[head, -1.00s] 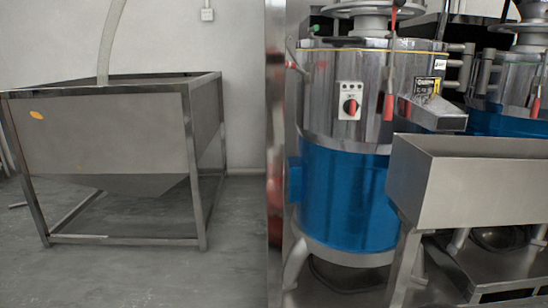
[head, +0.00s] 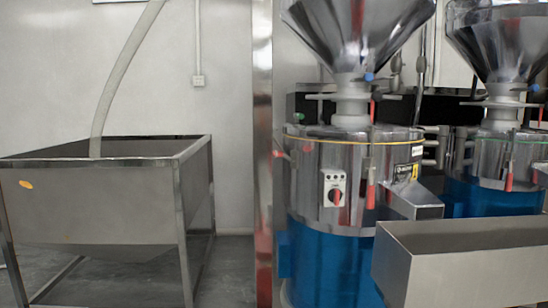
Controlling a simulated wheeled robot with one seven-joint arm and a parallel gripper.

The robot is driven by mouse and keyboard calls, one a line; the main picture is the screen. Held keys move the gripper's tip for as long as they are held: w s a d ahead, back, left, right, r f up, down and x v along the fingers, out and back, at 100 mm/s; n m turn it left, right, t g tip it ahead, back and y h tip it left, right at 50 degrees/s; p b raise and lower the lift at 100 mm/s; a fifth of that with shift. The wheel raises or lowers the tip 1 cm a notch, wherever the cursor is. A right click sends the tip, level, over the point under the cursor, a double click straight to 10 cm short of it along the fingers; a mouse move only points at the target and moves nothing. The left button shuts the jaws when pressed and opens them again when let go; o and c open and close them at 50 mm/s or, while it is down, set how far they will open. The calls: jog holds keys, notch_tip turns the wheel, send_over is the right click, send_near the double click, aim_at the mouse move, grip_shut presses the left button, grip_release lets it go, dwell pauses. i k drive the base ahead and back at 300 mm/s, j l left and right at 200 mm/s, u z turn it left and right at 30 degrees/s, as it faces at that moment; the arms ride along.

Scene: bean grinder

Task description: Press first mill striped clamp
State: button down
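The first mill (head: 352,172) stands right of centre, with a polished steel drum over a blue lower body and a steel funnel (head: 357,35) on top. A red-handled clamp (head: 371,190) hangs on the drum's front. Another red-tipped part (head: 280,153) sticks out at the drum's left side, and a small red handle (head: 372,110) stands above the rim. I cannot make out stripes on any of them, so I cannot tell which is the striped clamp. A control box with a red knob (head: 336,196) is on the drum front. My gripper is not in view.
A steel trough (head: 450,262) stands in front of the first mill at lower right. A second mill (head: 492,160) is behind at right. A framed steel hopper (head: 95,200) with a hose stands at left. A vertical steel post (head: 263,110) separates them. Some floor shows at left.

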aim_at(276, 153)
jog(key=z, duration=0.25)
jog(key=i+j+z, duration=0.1)
jog(key=j+z, duration=1.1)
jog(key=j, duration=0.45)
jog(key=k+j, duration=0.1)
jog(key=j, duration=0.45)
jog(key=j+z, duration=0.15)
jog(key=j, duration=0.4)
jog(key=k+j, duration=0.15)
jog(key=j, duration=0.35)
jog(key=z, duration=0.05)
